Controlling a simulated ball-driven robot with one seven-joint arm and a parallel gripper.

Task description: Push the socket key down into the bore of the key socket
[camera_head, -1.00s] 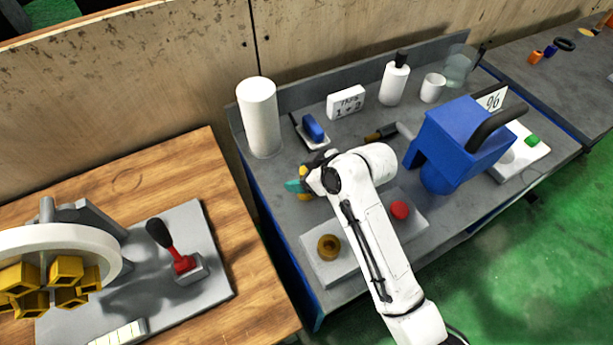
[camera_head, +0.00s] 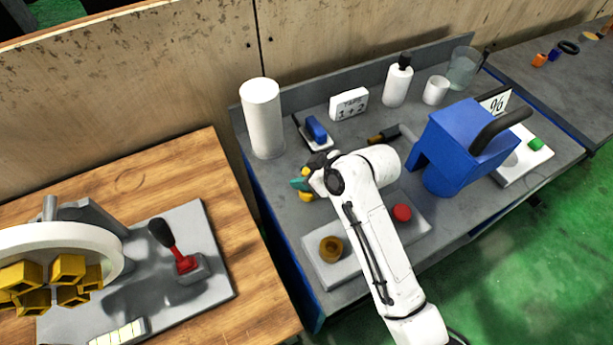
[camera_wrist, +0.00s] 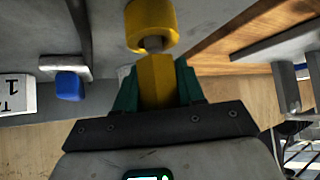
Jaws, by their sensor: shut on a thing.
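My gripper (camera_wrist: 153,83) has green fingers shut on a yellow block, the body of the socket key (camera_wrist: 156,80). A short grey shaft shows at its far end. In the wrist view this shaft lines up with, and overlaps, the yellow round key socket (camera_wrist: 150,22). I cannot tell whether the tip touches or enters the bore. In the head view my gripper (camera_head: 302,185) shows above and slightly left of the brass-coloured key socket (camera_head: 331,249), which stands on a light grey plate (camera_head: 318,272). My arm partly hides the plate and gripper.
A red button (camera_head: 402,213) sits on the same plate, right of my arm. A blue machine block (camera_head: 462,150) stands further right. A white cylinder (camera_head: 263,120), a blue-handled stamp (camera_head: 316,130) and a sign (camera_head: 349,104) stand behind. A wooden table (camera_head: 245,260) lies left.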

